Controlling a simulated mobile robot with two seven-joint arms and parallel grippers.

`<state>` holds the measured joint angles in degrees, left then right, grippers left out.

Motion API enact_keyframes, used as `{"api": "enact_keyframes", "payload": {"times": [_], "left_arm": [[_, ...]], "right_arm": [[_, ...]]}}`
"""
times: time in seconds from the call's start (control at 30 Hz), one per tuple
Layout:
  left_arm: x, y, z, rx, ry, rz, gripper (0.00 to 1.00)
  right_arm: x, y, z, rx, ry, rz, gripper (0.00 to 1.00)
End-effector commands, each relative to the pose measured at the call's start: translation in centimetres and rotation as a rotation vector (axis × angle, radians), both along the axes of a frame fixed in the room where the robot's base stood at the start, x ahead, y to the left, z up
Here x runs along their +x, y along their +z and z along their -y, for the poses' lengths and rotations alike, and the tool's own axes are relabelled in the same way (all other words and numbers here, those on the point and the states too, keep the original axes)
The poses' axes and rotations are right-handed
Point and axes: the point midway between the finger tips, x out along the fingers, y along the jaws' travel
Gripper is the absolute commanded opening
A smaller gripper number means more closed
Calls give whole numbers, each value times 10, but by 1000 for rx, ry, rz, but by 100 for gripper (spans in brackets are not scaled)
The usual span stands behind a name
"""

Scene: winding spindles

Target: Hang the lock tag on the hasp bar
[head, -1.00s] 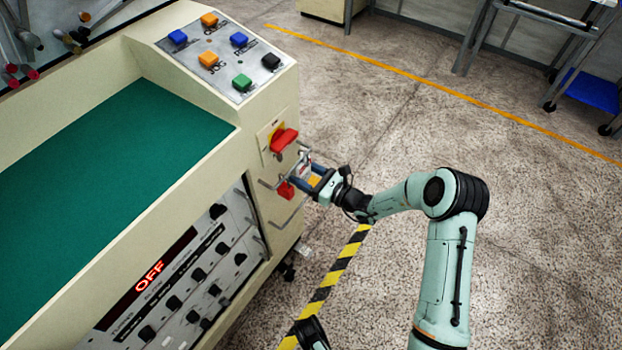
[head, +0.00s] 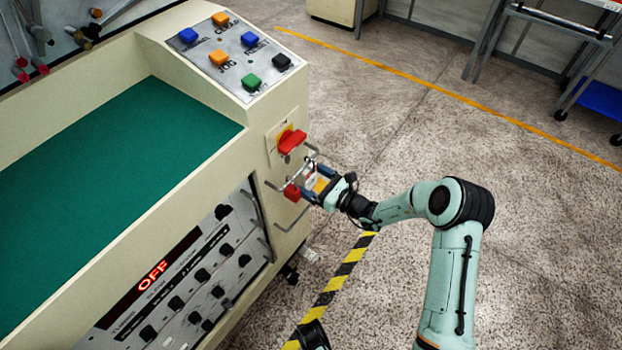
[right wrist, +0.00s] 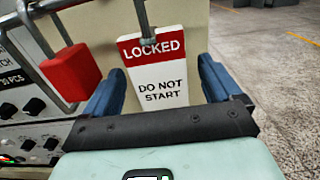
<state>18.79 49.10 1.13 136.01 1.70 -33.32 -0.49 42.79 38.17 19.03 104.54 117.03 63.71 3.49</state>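The lock tag (right wrist: 155,82) is a white card with a red "LOCKED" band and the words "DO NOT START". In the right wrist view it hangs upright at a thin metal rod of the hasp bar (right wrist: 142,16); whether the rod passes through its hole is unclear. In the head view the tag (head: 311,177) is small, below the hasp bar (head: 312,153) on the machine's side. My right gripper (head: 315,186) is open around it; its blue fingers (right wrist: 158,88) stand either side with gaps visible.
A red padlock (right wrist: 70,74) hangs left of the tag. A red rotary switch (head: 292,142) is above, and a metal handle (head: 291,222) sits below on the cream machine (head: 190,165). Its display reads OFF. The floor right of the machine is open.

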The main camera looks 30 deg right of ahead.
Motion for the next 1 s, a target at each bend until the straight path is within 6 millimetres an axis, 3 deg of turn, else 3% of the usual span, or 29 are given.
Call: {"api": "enact_keyframes", "payload": {"times": [0.27, 0.4, 0.7, 1.0], "left_arm": [[3, 4, 1, 1, -1, 12, 43], [15, 17, 2, 3, -2, 53, 43], [-7, 32, 14, -28, -25, -4, 43], [-17, 37, 20, -41, -36, -33, 43]], "right_arm": [[-7, 0, 4, -1, -2, -3, 91], [-29, 1, 13, 0, -3, -4, 91], [-91, 2, 38, -1, -3, -2, 91], [-122, 0, 50, 1, 0, 0, 91]]}}
